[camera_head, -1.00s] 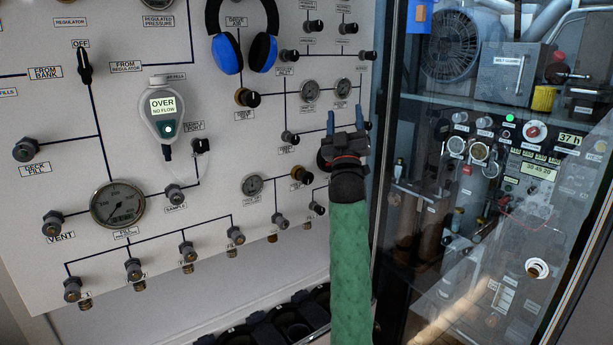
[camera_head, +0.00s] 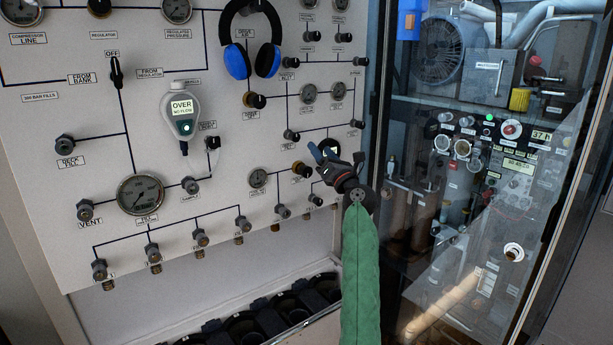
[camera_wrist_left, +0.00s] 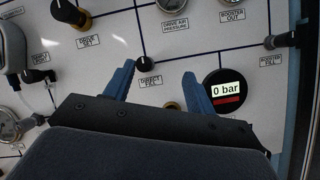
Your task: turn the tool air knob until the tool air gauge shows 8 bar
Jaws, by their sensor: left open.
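The tool air knob appears to be the black knob with a brass collar (camera_head: 302,169) low on the panel. In the left wrist view only part of its brass collar (camera_wrist_left: 172,107) shows above the gripper body. The small round dial to its left (camera_head: 258,179) appears to be the tool air gauge; its needle is too small to read.
The direct fill knob (camera_wrist_left: 143,64) shows between the fingertips. Other knobs, dials and hose fittings crowd the panel. Blue ear defenders (camera_head: 252,45) hang above. A glass-fronted cabinet (camera_head: 470,180) stands right, and dark round holders (camera_head: 245,325) lie below.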

